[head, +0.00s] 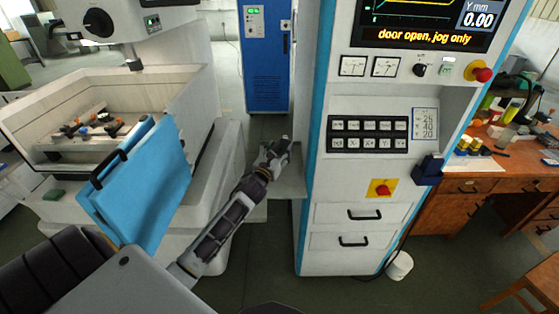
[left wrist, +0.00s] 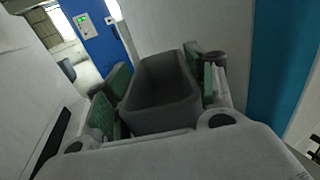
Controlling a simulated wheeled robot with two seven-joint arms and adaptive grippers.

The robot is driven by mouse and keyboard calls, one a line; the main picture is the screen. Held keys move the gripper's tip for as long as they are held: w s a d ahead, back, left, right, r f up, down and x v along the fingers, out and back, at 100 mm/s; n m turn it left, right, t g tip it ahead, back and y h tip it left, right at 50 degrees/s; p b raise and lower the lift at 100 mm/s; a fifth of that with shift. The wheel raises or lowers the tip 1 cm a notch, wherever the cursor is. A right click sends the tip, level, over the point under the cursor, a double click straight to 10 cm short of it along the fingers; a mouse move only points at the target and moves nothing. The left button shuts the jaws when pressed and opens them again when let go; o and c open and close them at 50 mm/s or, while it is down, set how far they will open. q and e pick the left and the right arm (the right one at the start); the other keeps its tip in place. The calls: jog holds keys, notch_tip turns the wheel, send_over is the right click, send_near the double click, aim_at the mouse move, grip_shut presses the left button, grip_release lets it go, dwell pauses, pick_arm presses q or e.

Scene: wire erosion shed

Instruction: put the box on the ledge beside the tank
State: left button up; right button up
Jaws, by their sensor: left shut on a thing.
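My left gripper (head: 276,152) is at the end of the arm reaching up the middle of the head view, over the gap between the tank and the control cabinet. In the left wrist view its green-padded fingers are shut on the box (left wrist: 160,88), a dark grey, open-topped, empty-looking box. In the head view the box is mostly hidden by the gripper. A pale grey ledge (head: 290,184) shows just below and right of the gripper; I cannot tell whether the box touches it. The tank (head: 190,98) stands at the left with its blue door (head: 145,190) open. My right gripper is out of view.
The white control cabinet (head: 330,240) with blue edges stands close on the right. A blue cabinet (head: 265,60) is behind the gap. A wooden desk (head: 460,182) with bottles is at the far right, and a white bucket (head: 399,266) is on the floor.

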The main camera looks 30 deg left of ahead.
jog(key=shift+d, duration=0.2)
pick_arm(q)
jog(key=shift+f, duration=2.05)
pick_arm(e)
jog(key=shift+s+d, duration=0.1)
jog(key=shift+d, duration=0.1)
pick_arm(q)
jog(key=shift+f, duration=0.15)
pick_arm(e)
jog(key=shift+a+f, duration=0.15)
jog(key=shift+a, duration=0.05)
pick_arm(q)
jog(key=o, duration=1.1)
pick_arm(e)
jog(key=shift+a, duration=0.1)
